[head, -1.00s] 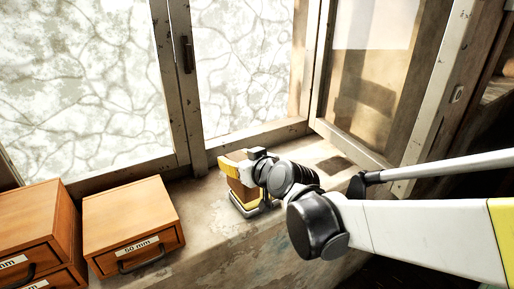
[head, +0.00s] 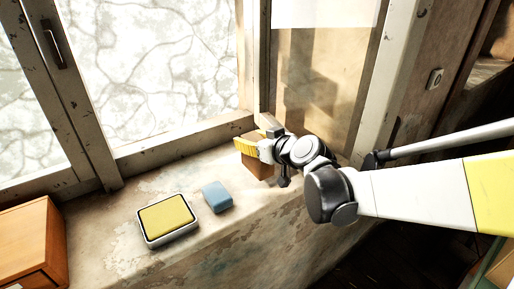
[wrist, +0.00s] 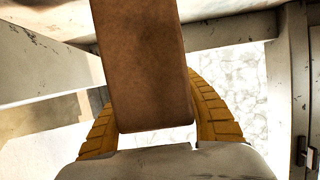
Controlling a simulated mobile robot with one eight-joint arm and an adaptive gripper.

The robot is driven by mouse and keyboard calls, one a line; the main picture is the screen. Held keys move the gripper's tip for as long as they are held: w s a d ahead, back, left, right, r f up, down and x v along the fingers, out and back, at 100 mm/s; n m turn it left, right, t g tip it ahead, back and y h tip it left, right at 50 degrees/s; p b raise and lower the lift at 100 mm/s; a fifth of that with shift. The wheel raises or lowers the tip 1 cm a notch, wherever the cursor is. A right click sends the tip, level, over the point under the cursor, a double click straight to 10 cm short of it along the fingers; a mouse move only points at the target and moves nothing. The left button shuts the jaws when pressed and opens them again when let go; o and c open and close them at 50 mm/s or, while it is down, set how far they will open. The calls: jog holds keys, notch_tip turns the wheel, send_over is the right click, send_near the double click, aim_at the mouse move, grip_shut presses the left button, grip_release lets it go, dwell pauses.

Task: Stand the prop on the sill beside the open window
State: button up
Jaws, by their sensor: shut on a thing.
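The prop, a brown block (head: 258,168), is between the yellow fingers of my gripper (head: 250,148), over the sill (head: 95,215). In the head view it is close to the corner where the open window sash (head: 318,85) meets the frame. In the wrist view the prop (wrist: 145,70) fills the upper middle, with a ridged yellow finger on each side. My gripper is shut on it. My gripper hides part of the prop, and I cannot tell whether its foot touches the sill.
A white-rimmed tray with a yellow pad (head: 168,219) and a blue block (head: 217,196) lie on the sill left of my gripper. A wooden drawer box (head: 32,245) stands at the far left. The closed window's frame (head: 180,142) runs behind.

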aim_at(250, 157)
jog(key=shift+f+b, duration=0.65)
jog(key=shift+f, duration=2.25)
jog(key=shift+f, duration=0.1)
jog(key=shift+f, duration=0.15)
jog(key=o, duration=1.4)
jog(key=shift+c, duration=0.2)
jog(key=shift+s+d+r, duration=0.15)
jog(key=shift+s+r, duration=0.05)
jog(key=shift+r, duration=0.2)
jog(key=p+v, duration=0.2)
jog(key=v, duration=0.9)
jog(key=shift+s, duration=0.2)
jog(key=shift+d, duration=0.1)
